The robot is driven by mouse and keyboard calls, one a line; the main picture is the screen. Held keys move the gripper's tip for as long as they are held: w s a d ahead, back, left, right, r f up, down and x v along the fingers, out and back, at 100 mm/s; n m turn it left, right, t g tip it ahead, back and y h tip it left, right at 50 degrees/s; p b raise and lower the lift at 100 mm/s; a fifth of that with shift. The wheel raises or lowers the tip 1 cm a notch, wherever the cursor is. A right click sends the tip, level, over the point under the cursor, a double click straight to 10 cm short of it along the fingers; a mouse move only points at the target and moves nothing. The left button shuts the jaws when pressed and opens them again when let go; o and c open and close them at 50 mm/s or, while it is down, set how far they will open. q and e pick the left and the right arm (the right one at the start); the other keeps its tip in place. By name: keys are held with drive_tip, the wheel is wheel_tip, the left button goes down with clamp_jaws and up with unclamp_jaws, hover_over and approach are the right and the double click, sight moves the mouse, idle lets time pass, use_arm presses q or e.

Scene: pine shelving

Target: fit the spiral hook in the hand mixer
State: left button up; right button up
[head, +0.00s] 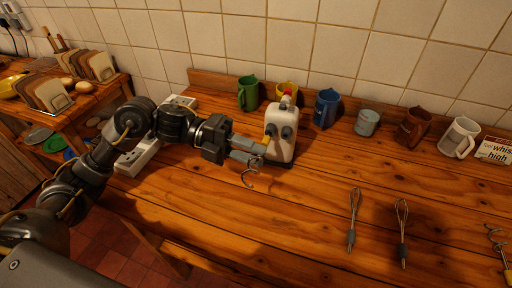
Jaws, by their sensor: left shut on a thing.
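The hand mixer (283,121) is white with dark sockets on its front, and stands upright near the back of the wooden counter. My left gripper (251,151) is shut on a spiral hook (249,180), whose curled metal end hangs below the fingers. The gripper is just left of and in front of the mixer, close to its sockets. A little yellow shows by the fingertips; whether it touches the mixer I cannot tell. Another hook with a yellow end (507,275) lies at the right edge. My right gripper is not in view.
Two whisks (354,221) (402,232) lie on the counter at right. Along the back stand a green cup (248,93), a yellow cup (287,88), a blue cup (326,107), a grey pot (367,122), a brown jug (413,126), a white mug (459,137) and a sign (494,151). The front middle is clear.

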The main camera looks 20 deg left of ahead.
use_arm(q)
drive_tip(key=shift+s+a+f, duration=0.15)
drive_tip(key=shift+s+a, duration=0.15)
drive_tip(key=shift+s, duration=0.2)
drive_tip(key=shift+d, duration=0.2)
drive_tip(key=shift+s+d+n+t, duration=0.1)
drive_tip(key=shift+d+n+t, duration=0.2)
drive_tip(key=shift+d+t, duration=0.15)
drive_tip(key=shift+s+a+r, duration=0.2)
drive_tip(key=shift+s+r, duration=0.05)
drive_tip(key=shift+s, duration=0.2)
drive_tip(key=shift+r, duration=0.15)
